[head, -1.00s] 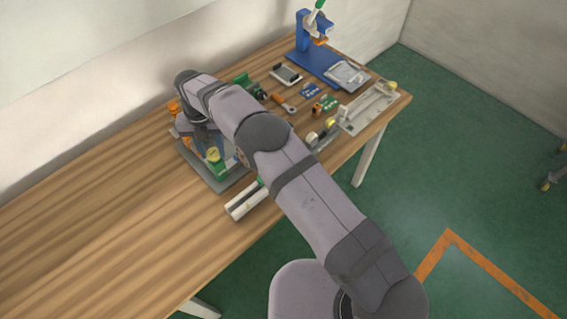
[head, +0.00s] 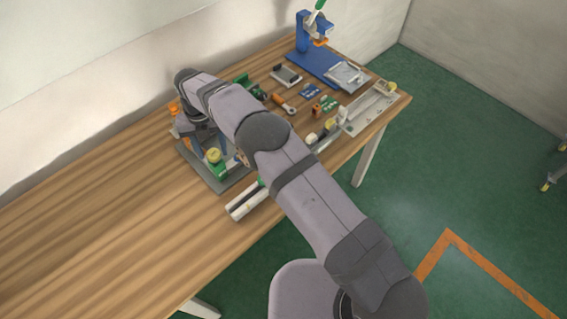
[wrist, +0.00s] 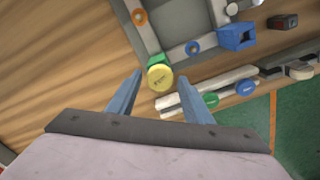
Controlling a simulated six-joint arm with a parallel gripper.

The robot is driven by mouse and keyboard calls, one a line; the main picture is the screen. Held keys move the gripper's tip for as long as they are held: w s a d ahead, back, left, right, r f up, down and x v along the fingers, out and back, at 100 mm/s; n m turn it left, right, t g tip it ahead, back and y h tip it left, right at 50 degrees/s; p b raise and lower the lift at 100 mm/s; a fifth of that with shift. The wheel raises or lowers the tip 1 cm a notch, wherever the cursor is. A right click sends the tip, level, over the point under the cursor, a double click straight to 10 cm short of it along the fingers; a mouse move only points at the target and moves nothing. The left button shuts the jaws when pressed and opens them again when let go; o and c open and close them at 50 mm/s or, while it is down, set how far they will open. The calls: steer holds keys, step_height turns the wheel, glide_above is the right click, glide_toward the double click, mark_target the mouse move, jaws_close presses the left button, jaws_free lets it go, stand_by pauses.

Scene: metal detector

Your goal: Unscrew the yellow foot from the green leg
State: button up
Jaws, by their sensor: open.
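The yellow foot (wrist: 160,77) is a round cap on the end of the green leg (wrist: 157,60), which sits at a corner of a grey frame (wrist: 168,52). In the head view the yellow foot (head: 214,155) also shows, above the green leg (head: 220,169). My gripper (wrist: 160,80) is open in the wrist view, with one blue finger on each side of the foot. The fingers look apart from the foot; how far above it they are I cannot tell. In the head view my arm hides part of the frame and gripper.
White bars (head: 246,203) lie near the table's front edge, close to the frame. A blue press (head: 314,52), small parts and a grey tray (head: 370,108) stand at the right. The wooden table (head: 90,230) is clear at the left.

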steer(key=shift+r+p, duration=2.05)
steer(key=shift+r, duration=1.3)
steer(key=shift+w+d+r+m, duration=0.1)
steer(key=shift+w+d+m, duration=0.05)
steer(key=shift+d+m, duration=0.15)
steer(key=s+d+r+m+b, duration=0.1)
steer(key=d+r+m, duration=0.1)
steer(key=d+m, duration=0.8)
steer(key=s+d+r+m+b, duration=0.2)
steer(key=d+r+m, duration=0.1)
steer(key=d+m, duration=0.65)
steer(key=s+d+f+m+b, duration=0.1)
steer(key=s+d+f+m, duration=0.1)
steer(key=s+d+m, duration=0.6)
steer(key=s+d+f+m+b, duration=0.1)
steer(key=s+d+m, duration=0.8)
steer(key=s+m, duration=0.1)
steer(key=shift+s+d+f, duration=0.25)
steer(key=shift+s+f, duration=0.1)
steer(key=shift+s, duration=0.45)
